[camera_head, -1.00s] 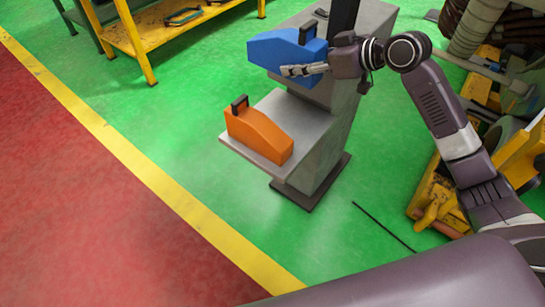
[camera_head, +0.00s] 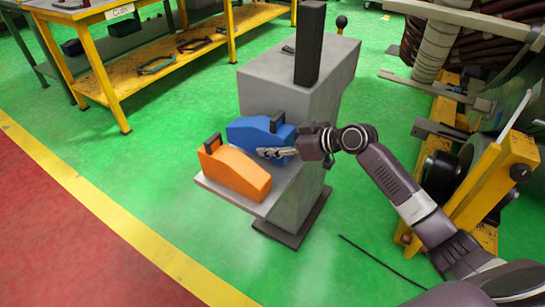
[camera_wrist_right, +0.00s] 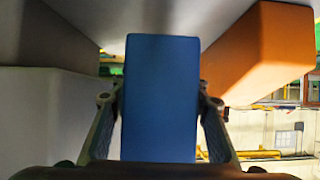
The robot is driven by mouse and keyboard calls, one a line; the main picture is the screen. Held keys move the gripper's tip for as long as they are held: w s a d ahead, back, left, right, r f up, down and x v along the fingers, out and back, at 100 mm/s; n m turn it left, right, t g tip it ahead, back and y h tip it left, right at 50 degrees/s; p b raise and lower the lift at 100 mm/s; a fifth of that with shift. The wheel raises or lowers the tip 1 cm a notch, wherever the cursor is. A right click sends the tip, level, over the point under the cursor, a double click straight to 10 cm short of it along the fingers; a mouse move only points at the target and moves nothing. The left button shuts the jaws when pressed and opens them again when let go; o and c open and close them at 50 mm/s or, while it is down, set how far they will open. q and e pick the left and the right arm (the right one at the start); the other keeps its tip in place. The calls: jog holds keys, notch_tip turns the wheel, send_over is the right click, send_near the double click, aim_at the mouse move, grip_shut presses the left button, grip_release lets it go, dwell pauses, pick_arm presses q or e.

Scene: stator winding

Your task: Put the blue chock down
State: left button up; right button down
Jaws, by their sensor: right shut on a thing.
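The blue chock (camera_head: 248,133) is a wedge-like block with a dark handle, at the grey shelf (camera_head: 228,202) of the stand. My right gripper (camera_head: 268,153) is shut on it from the right side. In the right wrist view the blue chock (camera_wrist_right: 160,100) fills the space between the two fingers (camera_wrist_right: 160,115). The orange chock (camera_head: 236,173) sits on the shelf, just in front of the blue one. I cannot tell whether the blue chock's underside touches the shelf. My left gripper is out of view.
The grey stand (camera_head: 285,95) with a dark post (camera_head: 310,45) rises right behind the blue chock. A yellow workbench (camera_head: 180,65) with tools is at the upper left. Yellow machinery (camera_head: 500,175) stands at the right. Green floor lies open at the left.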

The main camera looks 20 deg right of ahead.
notch_tip(320, 180, down, 4)
jog(key=shift+r+b, duration=0.25)
jog(key=shift+b, duration=0.15)
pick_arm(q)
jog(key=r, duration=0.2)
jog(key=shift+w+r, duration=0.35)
pick_arm(e)
jog(key=shift+f, duration=0.15)
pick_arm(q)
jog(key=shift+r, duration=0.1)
pick_arm(e)
jog(key=shift+f, duration=0.1)
jog(key=c, duration=1.1)
grip_release()
jog(key=shift+f, duration=0.1)
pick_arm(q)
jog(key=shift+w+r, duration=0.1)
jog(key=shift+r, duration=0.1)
